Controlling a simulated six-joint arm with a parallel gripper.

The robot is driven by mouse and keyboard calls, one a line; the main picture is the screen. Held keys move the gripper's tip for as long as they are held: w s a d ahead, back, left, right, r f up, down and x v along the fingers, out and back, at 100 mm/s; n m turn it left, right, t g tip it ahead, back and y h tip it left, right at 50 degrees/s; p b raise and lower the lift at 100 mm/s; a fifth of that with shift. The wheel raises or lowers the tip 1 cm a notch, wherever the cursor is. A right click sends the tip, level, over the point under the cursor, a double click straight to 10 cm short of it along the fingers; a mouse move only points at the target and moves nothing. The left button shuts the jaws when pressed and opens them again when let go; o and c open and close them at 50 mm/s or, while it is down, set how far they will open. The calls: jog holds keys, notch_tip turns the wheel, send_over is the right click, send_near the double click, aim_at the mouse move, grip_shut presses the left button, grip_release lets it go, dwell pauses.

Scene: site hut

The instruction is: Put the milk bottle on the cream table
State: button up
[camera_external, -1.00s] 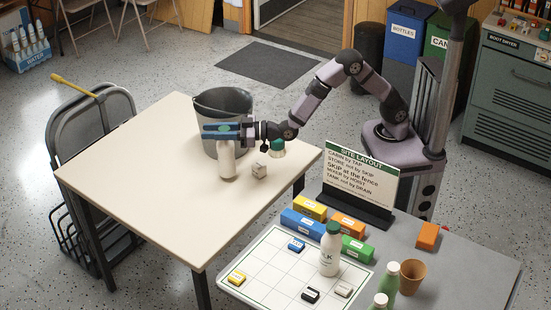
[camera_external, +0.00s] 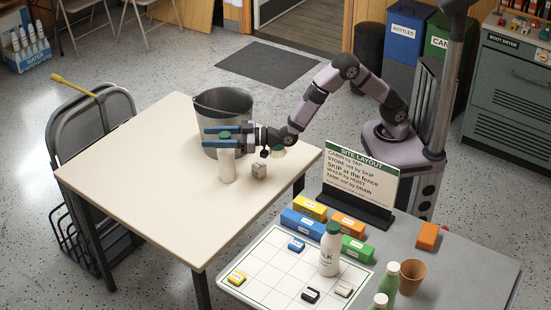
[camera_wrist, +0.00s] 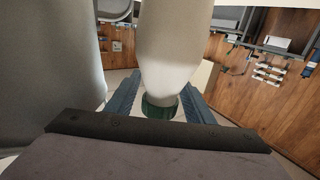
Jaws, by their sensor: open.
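A white bottle with a green cap (camera_external: 227,166) stands upright on the cream table (camera_external: 150,205), in front of the grey bucket. My gripper (camera_external: 216,137) is open, its blue fingers on either side of the bottle's cap and neck. In the wrist view the bottle (camera_wrist: 172,45) and its green cap lie between the fingers (camera_wrist: 160,98); I cannot tell whether they touch it. Its label is not visible. Another white bottle with a green cap (camera_external: 330,252), with letters ending in "LK", stands on the white grid board.
The grey bucket (camera_external: 222,105) stands close behind my gripper. The table's left and front are clear. The grey table (camera_external: 460,275) holds coloured blocks, a sign and green bottles.

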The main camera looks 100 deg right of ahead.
jog(key=shift+s+r, duration=0.1)
jog(key=shift+r, duration=0.05)
jog(key=s+a+b, duration=0.1)
jog(key=s+a, duration=0.1)
jog(key=s, duration=0.9)
jog(key=shift+s, duration=0.35)
jog(key=s+d+n+g+y+p, duration=0.1)
jog(key=s+d+g+p, duration=0.1)
jog(key=s+g+p, duration=0.6)
jog(key=s+d+r+g+y+p, duration=0.1)
jog(key=s+d+g+p, duration=0.2)
jog(key=s, duration=2)
jog(key=g+p, duration=0.5)
jog(key=g, duration=0.1)
jog(key=shift+s+n+g+y, duration=0.2)
jog(key=shift+n+g+y, duration=0.2)
